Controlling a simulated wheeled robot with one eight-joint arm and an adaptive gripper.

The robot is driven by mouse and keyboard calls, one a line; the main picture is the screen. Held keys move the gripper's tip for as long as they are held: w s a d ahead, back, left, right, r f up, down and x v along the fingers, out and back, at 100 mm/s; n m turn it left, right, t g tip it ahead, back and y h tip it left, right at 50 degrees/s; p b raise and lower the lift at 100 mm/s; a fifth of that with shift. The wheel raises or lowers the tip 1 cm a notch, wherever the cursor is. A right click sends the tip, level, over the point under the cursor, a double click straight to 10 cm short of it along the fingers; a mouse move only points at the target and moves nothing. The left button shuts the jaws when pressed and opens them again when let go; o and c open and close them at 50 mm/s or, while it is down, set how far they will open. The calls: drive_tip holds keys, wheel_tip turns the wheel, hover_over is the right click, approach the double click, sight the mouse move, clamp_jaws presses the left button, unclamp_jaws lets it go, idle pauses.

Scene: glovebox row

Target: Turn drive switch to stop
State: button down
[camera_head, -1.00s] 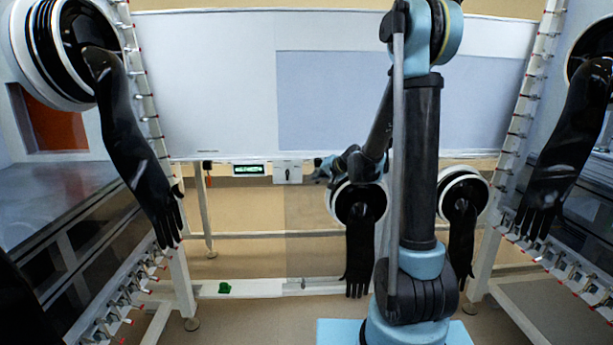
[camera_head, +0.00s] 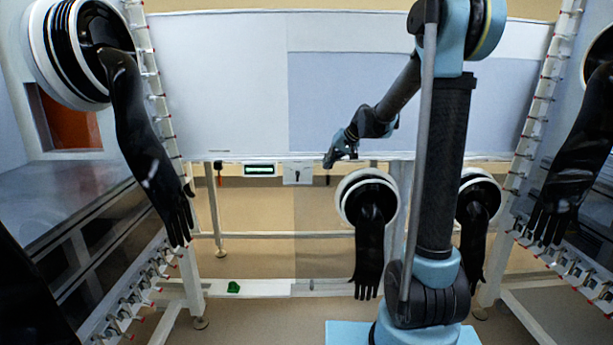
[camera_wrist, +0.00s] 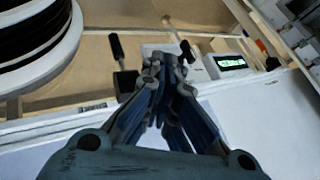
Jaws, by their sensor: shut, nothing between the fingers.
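The drive switch, a white plate with a dark lever (camera_head: 297,173), sits under the lower edge of the big white panel, right of a box with a lit green display (camera_head: 259,170). In the wrist view its dark lever (camera_wrist: 187,51) stands on the white plate, just beyond the fingertips. My gripper (camera_head: 327,165) is right of the plate, apart from it in the head view, pointing down. In the wrist view my gripper (camera_wrist: 165,80) is shut with nothing between its fingers. I cannot read the switch's position marks.
A second black handle (camera_wrist: 118,48) on a dark block stands close beside the fingers. A black glove (camera_head: 369,240) hangs from a round port below and right of my gripper. More gloves hang at both sides. A small green object (camera_head: 233,287) lies on the low rail.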

drive_tip(key=shift+n+g+h, duration=0.3)
drive_tip(key=shift+g, duration=0.1)
drive_tip(key=shift+w+a+f, duration=0.4)
drive_tip(key=shift+a+f, duration=0.6)
drive_tip(key=shift+a, duration=0.55)
drive_tip(key=shift+w+a+f, duration=0.4)
drive_tip(key=shift+a+f, duration=0.6)
drive_tip(key=shift+a, duration=0.6)
drive_tip(key=shift+w+a+f, duration=0.4)
drive_tip(key=shift+a+f, duration=0.6)
drive_tip(key=shift+a, duration=0.55)
